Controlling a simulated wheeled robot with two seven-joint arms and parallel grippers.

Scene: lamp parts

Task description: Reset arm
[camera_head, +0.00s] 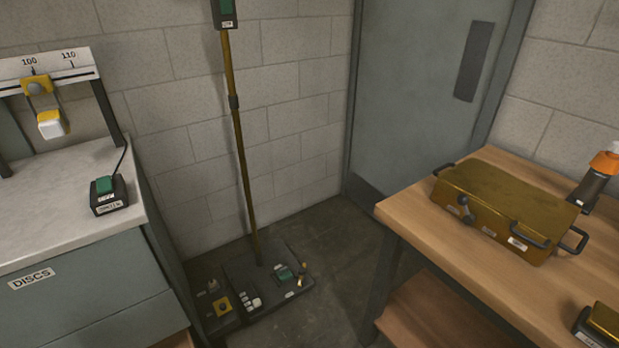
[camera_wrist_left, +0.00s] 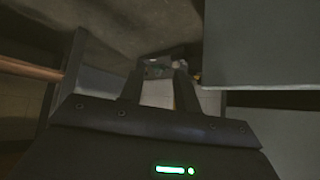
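My left gripper (camera_wrist_left: 160,78) shows in the left wrist view. Its two dark fingers are apart with a lit gap between them, and I see nothing held there. Neither arm nor gripper shows in the head view, and my right gripper is in no view. In the head view a brass pole (camera_head: 240,150) stands upright on a dark flat base (camera_head: 268,282) on the floor. A brass-coloured box with dark handles (camera_head: 505,210) lies on the wooden table (camera_head: 420,222) at the right.
A grey cabinet labelled DISCS (camera_head: 90,295) stands at the left, with a green-topped device (camera_head: 107,193) and a marked scale bar (camera_head: 50,68) on it. A grey door (camera_head: 410,90) is behind. An orange-topped item (camera_head: 600,172) stands at the table's right.

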